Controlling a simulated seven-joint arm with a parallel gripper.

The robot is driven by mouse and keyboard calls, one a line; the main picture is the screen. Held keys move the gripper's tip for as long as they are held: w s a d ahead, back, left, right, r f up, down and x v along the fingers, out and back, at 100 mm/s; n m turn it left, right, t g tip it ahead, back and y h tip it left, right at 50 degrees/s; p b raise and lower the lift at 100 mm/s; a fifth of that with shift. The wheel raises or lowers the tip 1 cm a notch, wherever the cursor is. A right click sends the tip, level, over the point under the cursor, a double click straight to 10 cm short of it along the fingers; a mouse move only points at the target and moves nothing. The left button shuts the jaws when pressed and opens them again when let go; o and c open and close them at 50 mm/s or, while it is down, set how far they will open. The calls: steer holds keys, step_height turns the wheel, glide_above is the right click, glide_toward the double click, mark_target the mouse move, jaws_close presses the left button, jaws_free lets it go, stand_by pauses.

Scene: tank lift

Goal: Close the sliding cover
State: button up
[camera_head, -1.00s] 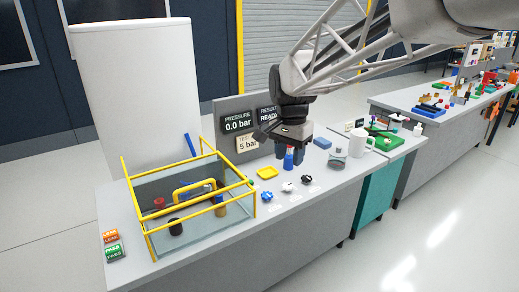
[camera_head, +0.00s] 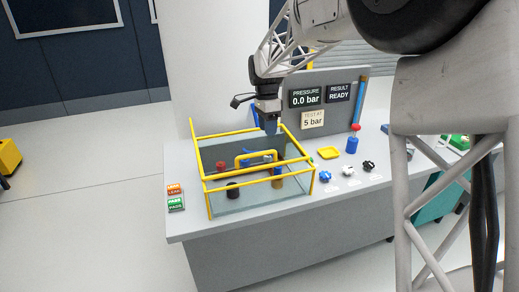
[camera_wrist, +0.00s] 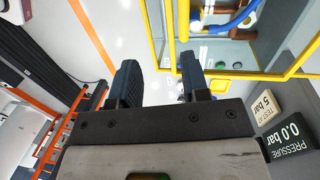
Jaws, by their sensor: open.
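The glass-walled tank (camera_head: 230,201) with its yellow rail frame (camera_head: 258,172) stands on the left of the grey bench. I cannot clearly make out a cover panel apart from this frame. Inside the tank are a yellow handle-shaped bar (camera_head: 238,160) and several dark, red and brown fittings. My gripper (camera_head: 269,127) points down above the tank's back edge, near the rear rail. In the wrist view my gripper (camera_wrist: 160,80) is open, with nothing between its two dark fingers. The yellow frame (camera_wrist: 170,45) lies beyond the right finger there, apart from it.
Pressure (camera_head: 306,97) and result (camera_head: 339,92) displays stand on a grey panel to the gripper's right. A yellow dish (camera_head: 329,153), a blue knob (camera_head: 325,175) and a red-topped blue part (camera_head: 353,140) sit right of the tank. Leak and pass buttons (camera_head: 175,197) lie at its left.

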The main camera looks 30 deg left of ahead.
steer(key=shift+m, duration=0.3)
steer(key=a, duration=0.1)
steer(key=a+f, duration=0.1)
steer(key=a, duration=0.1)
steer(key=a+f, duration=0.1)
steer(key=shift+a+f, duration=0.1)
steer(key=shift+a, duration=0.25)
steer(key=shift+s+d+f, duration=0.2)
steer(key=shift+f, duration=1.1)
steer(key=shift+s+d+f, duration=0.15)
steer(key=shift+f, duration=1.1)
steer(key=shift+s+d+f, duration=0.2)
steer(key=shift+f, duration=1.1)
jaws_close()
